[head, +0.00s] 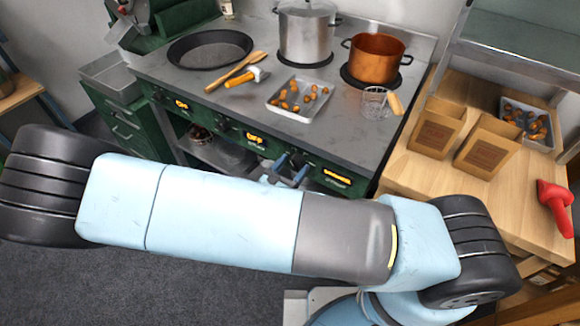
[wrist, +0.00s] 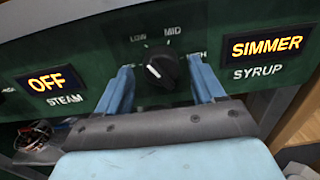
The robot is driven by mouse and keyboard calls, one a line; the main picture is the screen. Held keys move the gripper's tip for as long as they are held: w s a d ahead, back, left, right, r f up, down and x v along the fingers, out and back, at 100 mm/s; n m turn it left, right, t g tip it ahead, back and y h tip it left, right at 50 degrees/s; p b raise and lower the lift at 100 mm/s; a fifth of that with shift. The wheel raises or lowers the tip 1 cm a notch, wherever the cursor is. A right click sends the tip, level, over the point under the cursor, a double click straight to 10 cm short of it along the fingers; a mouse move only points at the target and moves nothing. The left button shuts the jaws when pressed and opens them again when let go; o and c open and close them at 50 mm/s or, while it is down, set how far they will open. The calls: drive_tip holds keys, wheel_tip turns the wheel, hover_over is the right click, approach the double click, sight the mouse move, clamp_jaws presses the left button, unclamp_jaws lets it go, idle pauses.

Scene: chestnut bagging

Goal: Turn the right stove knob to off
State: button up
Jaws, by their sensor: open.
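The right stove knob (wrist: 161,70) is black and round with a white mark on its face. In the wrist view it sits on the dark green panel under the words LOW and MID. My gripper (wrist: 163,82) is open, with one blue finger on each side of the knob; I cannot tell whether they touch it. The display (wrist: 266,47) right of the knob glows SIMMER above SYRUP. It also shows in the head view (head: 337,177). There my gripper (head: 287,168) is at the stove front, and the knob is hidden behind it.
Another display (wrist: 50,81) reads OFF above STEAM. On the stove top (head: 240,105) are a black pan (head: 210,48), a steel pot (head: 305,32), a copper pot (head: 375,58) and a tray of chestnuts (head: 300,98). A wooden counter (head: 410,185) with paper bags (head: 437,128) adjoins on the right.

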drive_tip(key=shift+d, duration=0.1)
drive_tip(key=shift+c, duration=0.3)
drive_tip(key=c, duration=0.9)
drive_tip(key=shift+w+a, duration=0.1)
drive_tip(key=shift+a, duration=0.3)
drive_tip(key=shift+c, duration=0.4)
drive_tip(key=shift+d, duration=0.2)
drive_tip(key=shift+n, duration=0.4)
drive_tip(key=n, duration=0.4)
drive_tip(key=shift+d+n, duration=0.1)
drive_tip(key=shift+n, duration=0.2)
drive_tip(key=n, duration=0.6)
drive_tip(key=shift+n, duration=0.4)
